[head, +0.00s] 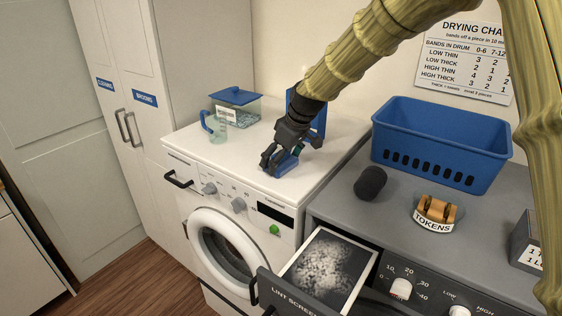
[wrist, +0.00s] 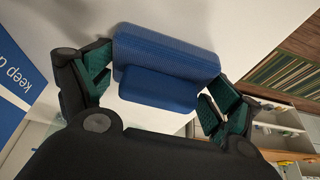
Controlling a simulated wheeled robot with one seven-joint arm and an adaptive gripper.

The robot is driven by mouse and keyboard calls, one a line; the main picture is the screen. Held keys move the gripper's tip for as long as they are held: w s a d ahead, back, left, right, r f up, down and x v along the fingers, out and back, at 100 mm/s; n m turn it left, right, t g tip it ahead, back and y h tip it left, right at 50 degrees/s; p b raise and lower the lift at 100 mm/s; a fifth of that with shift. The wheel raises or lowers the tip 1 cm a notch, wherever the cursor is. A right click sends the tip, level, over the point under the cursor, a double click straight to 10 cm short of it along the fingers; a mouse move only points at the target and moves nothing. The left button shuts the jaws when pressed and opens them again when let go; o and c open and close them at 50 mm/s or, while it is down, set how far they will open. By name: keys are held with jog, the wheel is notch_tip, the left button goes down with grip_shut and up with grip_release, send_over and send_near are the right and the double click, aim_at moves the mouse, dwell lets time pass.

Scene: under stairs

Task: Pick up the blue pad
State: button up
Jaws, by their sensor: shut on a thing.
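The blue pad (wrist: 165,68) is a ribbed slab with a smaller raised blue block on it. In the wrist view it lies between the two green-lined fingers of my gripper (wrist: 157,88). In the head view my gripper (head: 275,164) points down over the white washing machine top, shut on the blue pad (head: 286,163). The pad is partly hidden by the fingers. I cannot tell whether it touches the white top.
A blue panel (head: 318,117) stands just behind my gripper. A lidded box (head: 237,108) and a clear jug (head: 215,128) stand to the left. A blue basket (head: 437,150), dark cylinder (head: 370,182) and token holder (head: 434,225) are on the grey top. The lint drawer (head: 330,272) is open.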

aim_at(284, 165)
jog(key=shift+w+a+f, duration=0.1)
jog(key=shift+w+f, duration=0.15)
jog(key=shift+w, duration=0.2)
jog(key=shift+c, duration=0.6)
jog(key=shift+r+b, duration=0.25)
jog(key=shift+b, duration=0.05)
jog(key=r, duration=0.1)
jog(key=s+r+b, duration=0.1)
jog(key=s+r, duration=0.1)
jog(key=r, duration=0.1)
jog(key=shift+r, duration=0.1)
jog(key=shift+s+d+b, duration=0.3)
jog(key=shift+s+b, duration=0.05)
jog(key=shift+s, duration=0.25)
jog(key=shift+s+d+f+b, duration=0.2)
jog(key=shift+d+f+b, duration=0.15)
jog(key=shift+f+b, duration=0.1)
jog(key=s+d+b, duration=0.1)
jog(key=s, duration=0.3)
jog(key=s+d+r+b, duration=0.1)
jog(key=s+d, duration=0.1)
jog(key=s, duration=0.2)
jog(key=s+d+b, duration=0.1)
jog(key=s, duration=0.3)
jog(key=shift+s+d+r+b, duration=0.15)
jog(key=shift+s+r+b, duration=0.1)
jog(key=shift+r+b, duration=0.15)
